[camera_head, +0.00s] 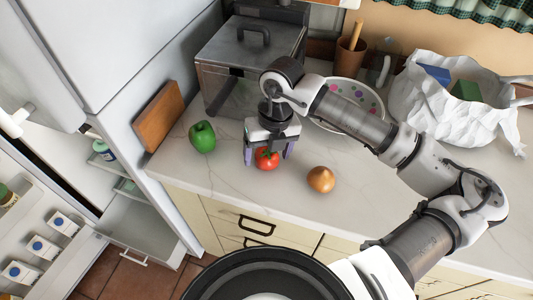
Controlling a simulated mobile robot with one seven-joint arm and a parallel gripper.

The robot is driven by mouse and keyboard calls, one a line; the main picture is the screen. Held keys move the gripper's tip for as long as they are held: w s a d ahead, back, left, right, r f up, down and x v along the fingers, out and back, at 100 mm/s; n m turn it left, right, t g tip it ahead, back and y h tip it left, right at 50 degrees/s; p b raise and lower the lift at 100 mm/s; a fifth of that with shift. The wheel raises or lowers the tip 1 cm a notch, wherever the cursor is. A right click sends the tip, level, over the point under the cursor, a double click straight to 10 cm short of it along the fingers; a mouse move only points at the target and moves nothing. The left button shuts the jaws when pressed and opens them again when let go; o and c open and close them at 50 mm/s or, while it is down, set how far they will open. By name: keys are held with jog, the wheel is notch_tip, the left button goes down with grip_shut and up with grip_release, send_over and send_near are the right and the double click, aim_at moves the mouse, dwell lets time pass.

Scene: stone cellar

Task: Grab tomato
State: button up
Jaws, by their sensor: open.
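A red tomato (266,159) with a green top sits on the pale marble counter. My gripper (267,157) points down over it, open, with one purple-grey finger on each side of the tomato. The upper part of the tomato is partly hidden by the gripper body. I cannot tell whether the fingers touch it.
A green pepper (203,137) lies left of my gripper and an onion (321,179) to the right. Behind stand a metal box with a lid (249,45), a patterned bowl (372,97) and a white bag (425,105). A fridge (105,60) stands open at left.

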jog(key=c, duration=1.1)
